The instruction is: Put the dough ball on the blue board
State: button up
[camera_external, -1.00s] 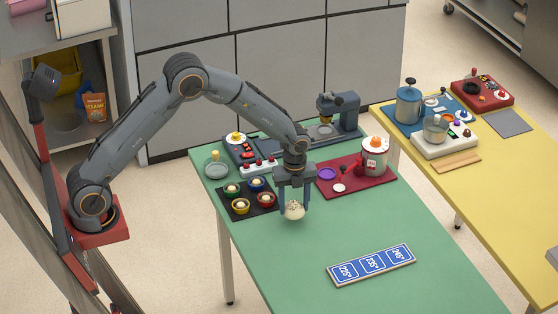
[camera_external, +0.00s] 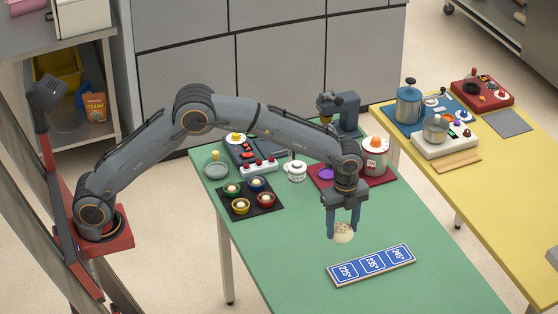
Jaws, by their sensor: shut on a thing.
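The dough ball (camera_external: 343,233) is pale with dark specks. The blue board (camera_external: 371,264) lies flat on the green table, with three white-framed fields marked 225°, 235° and 245°. The board is empty. The exact height of the ball above the table cannot be told.
The green table (camera_external: 290,249) is clear around the board. Behind are a black tray (camera_external: 264,208) with several coloured cups, a white lidded jar (camera_external: 295,170), a red mat (camera_external: 385,185) with a white pot (camera_external: 375,155), and a grey press (camera_external: 346,108). A yellow table (camera_external: 500,190) stands right.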

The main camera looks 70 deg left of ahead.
send_over(346, 272)
notch_tip(346, 272, down, 5)
jog(key=shift+d+f+p, duration=0.1)
jog(key=shift+p, duration=0.65)
jog(key=shift+f+p, duration=0.6)
jog(key=shift+f, duration=1.7)
jog(key=shift+f, duration=0.15)
jog(key=o, duration=1)
